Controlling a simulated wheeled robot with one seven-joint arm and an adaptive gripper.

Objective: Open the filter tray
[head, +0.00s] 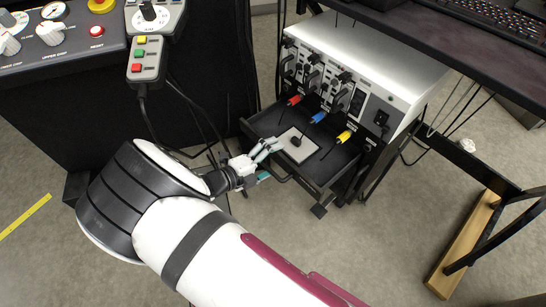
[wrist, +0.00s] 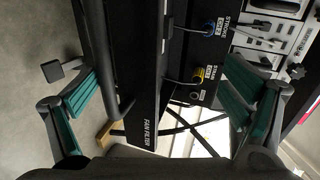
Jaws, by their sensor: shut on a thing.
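The black filter tray (head: 318,172) sticks out below the white instrument box, pulled well out, with its inside showing. Its front panel (wrist: 148,100) bears the words FAN FILTER in the wrist view, and a black bar handle (wrist: 115,62) runs along it. A pale square with a dark object (head: 297,144) shows within the tray. My gripper (head: 264,163) is at the tray's front left. In the wrist view its teal-padded fingers (wrist: 165,95) stand on either side of the handle and front panel. They are shut on the tray, though the exact contact is unclear.
The white instrument box (head: 385,58) has red, blue and yellow cables at its front. A control console (head: 65,50) with a pendant (head: 146,58) stands at the left. A dark table frame and wooden foot (head: 463,245) are at the right. Floor is clear in front.

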